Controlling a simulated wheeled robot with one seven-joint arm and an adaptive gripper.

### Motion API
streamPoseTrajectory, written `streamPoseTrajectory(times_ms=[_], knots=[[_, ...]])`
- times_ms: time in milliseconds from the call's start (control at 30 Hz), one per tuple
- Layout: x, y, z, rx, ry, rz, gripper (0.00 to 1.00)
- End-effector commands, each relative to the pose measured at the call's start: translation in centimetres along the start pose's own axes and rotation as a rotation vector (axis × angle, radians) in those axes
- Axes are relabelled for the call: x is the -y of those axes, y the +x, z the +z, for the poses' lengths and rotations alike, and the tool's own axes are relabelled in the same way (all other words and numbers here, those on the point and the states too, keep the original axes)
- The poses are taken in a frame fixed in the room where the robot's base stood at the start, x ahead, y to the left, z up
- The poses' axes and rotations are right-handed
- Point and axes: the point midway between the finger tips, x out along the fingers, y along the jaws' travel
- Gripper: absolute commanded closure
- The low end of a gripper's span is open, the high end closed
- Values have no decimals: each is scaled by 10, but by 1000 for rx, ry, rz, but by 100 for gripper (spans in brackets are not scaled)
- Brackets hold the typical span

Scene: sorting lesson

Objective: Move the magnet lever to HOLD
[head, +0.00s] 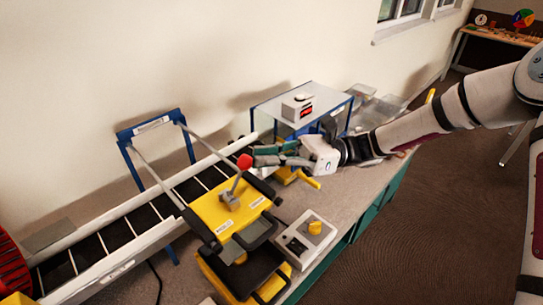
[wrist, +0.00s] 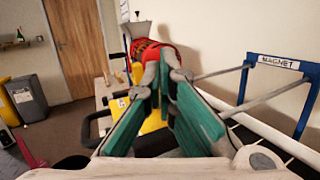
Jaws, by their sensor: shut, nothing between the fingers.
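The magnet lever has a red ball knob (head: 244,161) on a thin grey shaft. It rises from a grey bracket (head: 229,198) on a yellow box (head: 232,214) and leans up and right in the head view. Two small white labels on the box are too small to read. My gripper (head: 256,160) is shut and empty, its fingertips close at the right of the knob; I cannot tell whether they touch. In the wrist view its green-padded fingers (wrist: 164,80) point at a red area, where knob and background are hard to separate.
A blue frame (head: 150,126), labelled MAGNET in the wrist view (wrist: 278,62), stands behind the conveyor (head: 110,232). A blue-legged stand (head: 330,100) is behind my gripper. A red drum (head: 10,265) is far left.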

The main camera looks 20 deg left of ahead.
Motion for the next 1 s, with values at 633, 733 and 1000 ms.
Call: streamPoseTrajectory(times_ms=[633, 733, 1000], knots=[[-3, 6, 6, -71, -32, 1, 100], [-4, 7, 8, -86, -40, 1, 100], [-8, 15, 16, -170, -80, 1, 100]])
